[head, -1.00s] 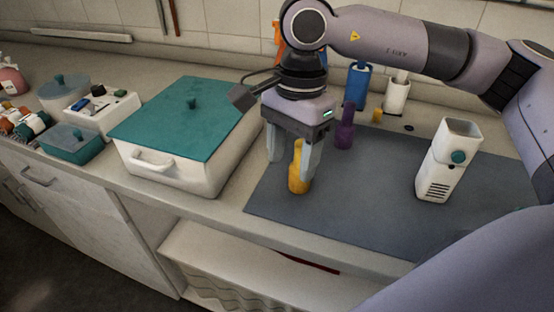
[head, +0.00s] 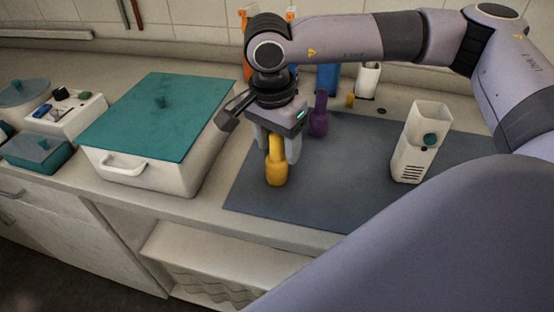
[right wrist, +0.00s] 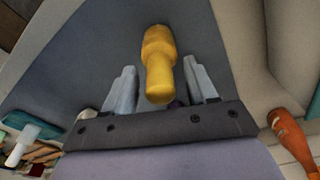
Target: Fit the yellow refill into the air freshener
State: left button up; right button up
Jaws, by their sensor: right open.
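The yellow refill (head: 277,166), a bottle shape with a narrower neck, stands upright on the grey mat near its left front part. My right gripper (head: 279,148) points down at it, open, with its fingers behind and to either side of the neck. In the right wrist view the refill (right wrist: 159,62) shows between the two spread fingers (right wrist: 162,85), with a gap on each side. The white air freshener (head: 411,155) stands upright on the mat to the right, with an open top, a teal button and dark vent slots. My left gripper is not in view.
A purple bottle (head: 319,115) stands close behind my right gripper. Blue (head: 327,79) and white (head: 368,79) containers and a small yellow piece (head: 350,100) are at the back. A teal-lidded white box (head: 150,170) stands left. The mat (head: 335,180) is clear between refill and air freshener.

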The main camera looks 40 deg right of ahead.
grip_shut()
jog(key=shift+r, duration=0.1)
notch_tip(320, 180, up, 20)
jog(key=shift+p, duration=0.3)
